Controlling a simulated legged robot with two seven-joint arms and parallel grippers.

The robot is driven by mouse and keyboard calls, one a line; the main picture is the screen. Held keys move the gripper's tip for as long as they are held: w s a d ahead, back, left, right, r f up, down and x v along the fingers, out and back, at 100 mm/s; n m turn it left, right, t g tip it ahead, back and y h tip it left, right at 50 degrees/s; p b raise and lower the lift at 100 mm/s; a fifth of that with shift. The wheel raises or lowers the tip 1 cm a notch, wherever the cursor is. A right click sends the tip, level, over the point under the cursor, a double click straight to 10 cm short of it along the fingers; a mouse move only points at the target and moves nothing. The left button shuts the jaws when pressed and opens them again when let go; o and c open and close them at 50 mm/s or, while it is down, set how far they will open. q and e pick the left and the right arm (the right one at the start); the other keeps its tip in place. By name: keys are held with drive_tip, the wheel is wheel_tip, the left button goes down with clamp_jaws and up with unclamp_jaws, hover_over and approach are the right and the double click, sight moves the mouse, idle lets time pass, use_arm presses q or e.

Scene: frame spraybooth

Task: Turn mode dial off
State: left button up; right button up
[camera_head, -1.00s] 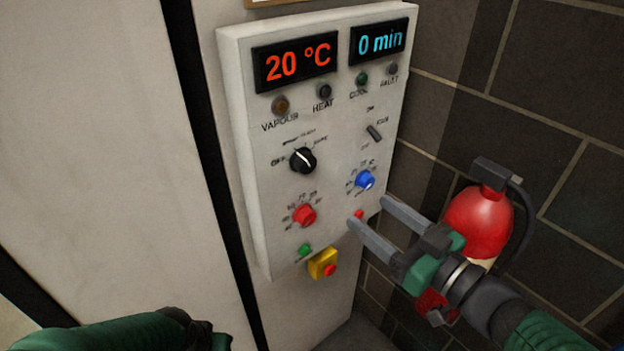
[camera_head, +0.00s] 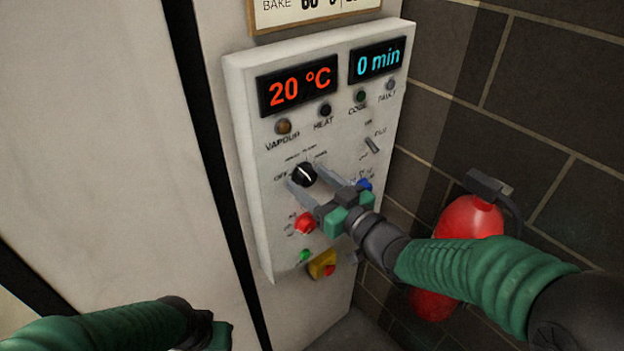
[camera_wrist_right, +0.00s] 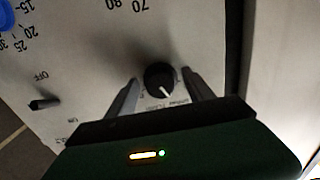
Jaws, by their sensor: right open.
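The black mode dial (camera_head: 304,174) with a white pointer line is on the white control panel, below the VAPOUR and HEAT lamps. Its pointer slants up and to the left, not straight at the OFF label on its left. My right gripper (camera_head: 303,177) is open, with its fingers reaching the dial, one on each side. The right wrist view shows the dial (camera_wrist_right: 159,78) between the two spread fingertips; contact cannot be told. My left arm (camera_head: 130,325) shows at the bottom left; its gripper's fingers are not visible.
The red knob (camera_head: 305,223), blue knob (camera_head: 364,184), small toggle switch (camera_head: 372,146) and yellow-and-red emergency stop (camera_head: 322,264) sit close around my right gripper. A red extinguisher (camera_head: 470,218) stands by the dark tiled wall at right.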

drive_tip(key=shift+c, duration=0.7)
drive_tip(key=shift+d, duration=0.1)
clamp_jaws()
drive_tip(key=shift+f+n+b, duration=0.15)
drive_tip(key=shift+n+b, duration=0.55)
drive_tip(key=shift+b, duration=0.3)
drive_tip(key=n+b, duration=0.6)
drive_tip(key=shift+n+b, duration=0.3)
drive_tip(key=shift+b, duration=0.05)
drive_tip(key=shift+n+b, duration=0.35)
drive_tip(key=shift+n, duration=0.15)
